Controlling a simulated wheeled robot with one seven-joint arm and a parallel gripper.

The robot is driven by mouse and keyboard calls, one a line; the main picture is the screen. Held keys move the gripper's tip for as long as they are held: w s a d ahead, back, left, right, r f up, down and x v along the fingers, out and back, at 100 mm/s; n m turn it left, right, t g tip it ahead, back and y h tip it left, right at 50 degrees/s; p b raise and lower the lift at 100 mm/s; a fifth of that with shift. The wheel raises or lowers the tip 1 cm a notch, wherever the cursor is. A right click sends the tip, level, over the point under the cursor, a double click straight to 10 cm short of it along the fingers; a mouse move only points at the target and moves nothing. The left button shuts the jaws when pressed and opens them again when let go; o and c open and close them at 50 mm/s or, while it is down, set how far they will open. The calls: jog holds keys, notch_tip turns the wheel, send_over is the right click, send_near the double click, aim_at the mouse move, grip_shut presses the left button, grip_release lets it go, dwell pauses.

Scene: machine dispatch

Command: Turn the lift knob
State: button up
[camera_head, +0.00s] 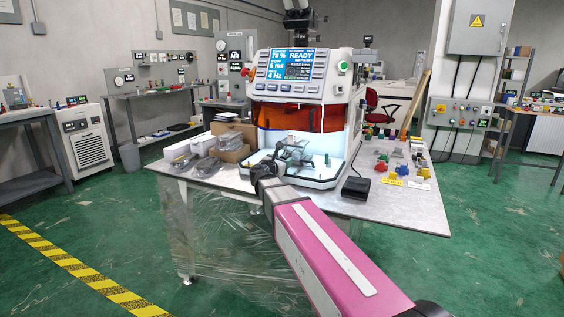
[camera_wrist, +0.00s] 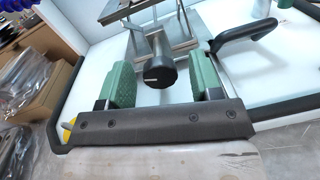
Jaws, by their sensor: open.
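The lift knob (camera_wrist: 160,62) is a black round knob with a short white mark on its face. In the wrist view it sticks out from a metal lift stage (camera_wrist: 182,22). My gripper (camera_wrist: 163,84) is open, with one green-padded finger on each side of the knob and a visible gap to each; I cannot tell how far the knob reaches between them. In the head view my gripper (camera_head: 266,178) is at the front of the white machine's lit work bay, and the stage (camera_head: 292,150) stands just behind it. The knob cannot be made out there.
The white machine (camera_head: 338,82) has a screen (camera_head: 292,64) and an orange window (camera_head: 285,115). Boxes and bagged parts (camera_head: 225,148) lie left of it. A black pedal (camera_head: 356,187) and small coloured parts lie right. A dark curved handle (camera_wrist: 245,36) is close to the right finger.

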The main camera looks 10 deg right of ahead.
jog(key=c, duration=0.9)
jog(key=shift+m, duration=0.4)
jog(key=m, duration=0.6)
jog(key=m+y, duration=0.1)
jog(key=m, duration=0.5)
jog(key=shift+m, duration=0.4)
jog(key=o, duration=0.9)
